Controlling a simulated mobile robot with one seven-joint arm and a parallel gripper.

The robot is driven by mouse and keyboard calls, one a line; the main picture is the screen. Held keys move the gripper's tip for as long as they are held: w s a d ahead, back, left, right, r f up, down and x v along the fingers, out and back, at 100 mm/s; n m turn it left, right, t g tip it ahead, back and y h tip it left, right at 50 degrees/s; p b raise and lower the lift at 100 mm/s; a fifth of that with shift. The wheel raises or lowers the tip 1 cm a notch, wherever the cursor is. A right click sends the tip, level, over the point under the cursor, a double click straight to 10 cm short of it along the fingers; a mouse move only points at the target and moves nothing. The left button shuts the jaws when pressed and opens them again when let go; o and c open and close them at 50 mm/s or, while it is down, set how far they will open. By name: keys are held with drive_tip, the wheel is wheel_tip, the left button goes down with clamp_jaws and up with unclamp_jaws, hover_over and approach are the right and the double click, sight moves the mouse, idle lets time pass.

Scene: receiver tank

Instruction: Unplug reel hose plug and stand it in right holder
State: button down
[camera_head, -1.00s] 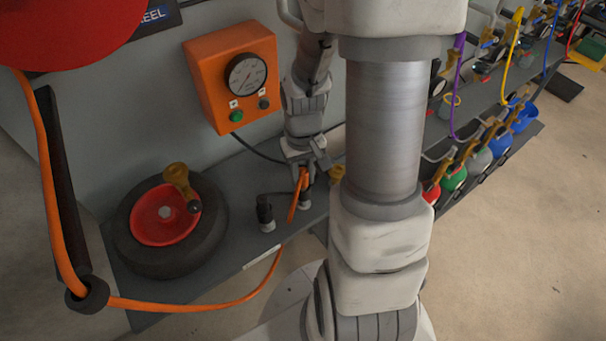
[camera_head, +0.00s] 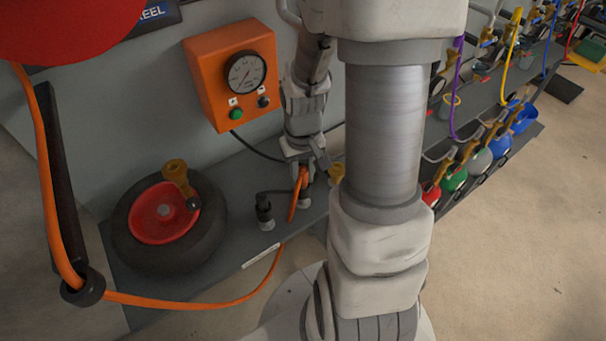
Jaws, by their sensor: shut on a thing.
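The orange reel hose (camera_head: 185,304) runs from the red reel (camera_head: 75,28) through a dark guide ring (camera_head: 83,290), droops past the shelf's front edge and rises to my gripper (camera_head: 303,174). My gripper points down over the shelf and is shut on the hose's end. The plug itself is mostly hidden by the fingers. A holder with a dark plug and black cable (camera_head: 264,212) stands just left of my gripper. A second pale holder base (camera_head: 303,201) shows directly below my gripper. I cannot tell whether the plug touches it.
A wheel (camera_head: 165,222) with a red hub lies on the shelf (camera_head: 240,180) at left. An orange gauge box (camera_head: 235,75) is on the wall behind. My own arm hides the shelf's middle right.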

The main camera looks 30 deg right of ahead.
drive_tip(key=c, duration=0.6)
unclamp_jaws()
drive_tip(key=shift+s+f, duration=0.35)
drive_tip(key=shift+f, duration=0.4)
wheel_tip(320, 180, up, 19)
drive_tip(key=p, duration=0.3)
drive_tip(key=shift+w+p, duration=0.15)
drive_tip(key=shift+p, duration=0.2)
drive_tip(key=shift+a, duration=0.1)
drive_tip(key=s+a+b, duration=0.1)
drive_tip(key=s+a, duration=0.1)
drive_tip(key=a, duration=0.5)
drive_tip(key=s+r+t, duration=0.1)
drive_tip(key=r, duration=0.2)
drive_tip(key=s+a+r+n+t, duration=0.1)
drive_tip(key=s+r+t, duration=0.1)
drive_tip(key=r, duration=0.1)
drive_tip(key=s+a+r+n+t+p, duration=0.1)
drive_tip(key=s+r+t, duration=0.1)
drive_tip(key=r, duration=0.1)
drive_tip(key=shift+a, duration=0.25)
